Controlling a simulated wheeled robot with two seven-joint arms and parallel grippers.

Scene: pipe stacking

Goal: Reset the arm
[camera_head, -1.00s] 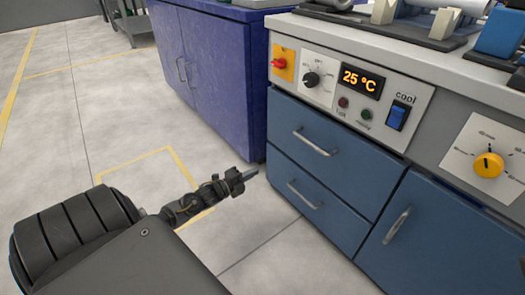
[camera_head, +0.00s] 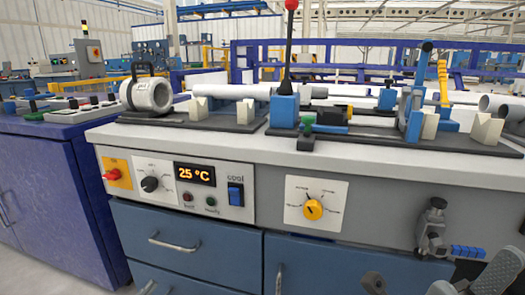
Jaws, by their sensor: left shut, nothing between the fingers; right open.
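My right gripper (camera_head: 406,288) shows only in part at the bottom right corner of the head view. Its dark fingers are spread with nothing visible between them, low in front of the bench. The rest of that arm is cut off by the frame edge. My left gripper is not in view. A long white pipe (camera_head: 232,91) lies on supports on the bench top. Another white pipe (camera_head: 345,107) lies further right, partly hidden by blue fixtures. A short pipe end (camera_head: 500,102) shows at the right edge.
The grey bench top (camera_head: 230,144) holds a white ring fixture (camera_head: 150,95), blue clamps and a red-knobbed lever (camera_head: 290,50). A grey clamp-like part (camera_head: 432,228) sticks out at the bench front. A blue-purple cabinet (camera_head: 55,190) stands left. Blue drawers (camera_head: 190,232) fill the bench front.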

